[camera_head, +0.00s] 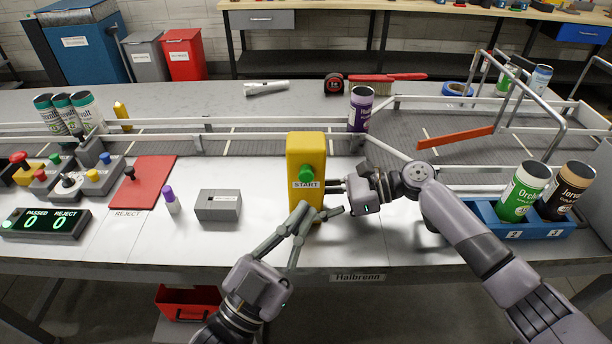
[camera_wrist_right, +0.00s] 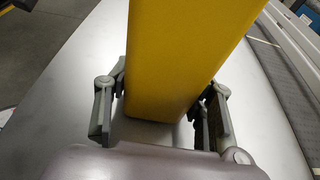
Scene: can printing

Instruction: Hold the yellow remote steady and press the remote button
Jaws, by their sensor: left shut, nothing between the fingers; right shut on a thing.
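The yellow remote (camera_head: 306,150) stands upright on the bench in the middle of the head view. Its green round button (camera_head: 306,174) faces me above a START label. In the right wrist view the remote (camera_wrist_right: 180,60) stands between the two fingers of my right gripper (camera_wrist_right: 160,105), which is shut on it. In the head view my right gripper (camera_head: 333,190) reaches the remote from the right. My left gripper (camera_head: 302,210) is shut and empty, its fingertips in front of the remote's lower part, below the button. Whether they touch the remote cannot be told.
A grey box (camera_head: 218,205) and a purple-capped bottle (camera_head: 172,202) stand left of the remote. A purple can (camera_head: 360,110) is behind it on the conveyor (camera_head: 255,145). A blue holder (camera_head: 555,228) with two cans is at the right.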

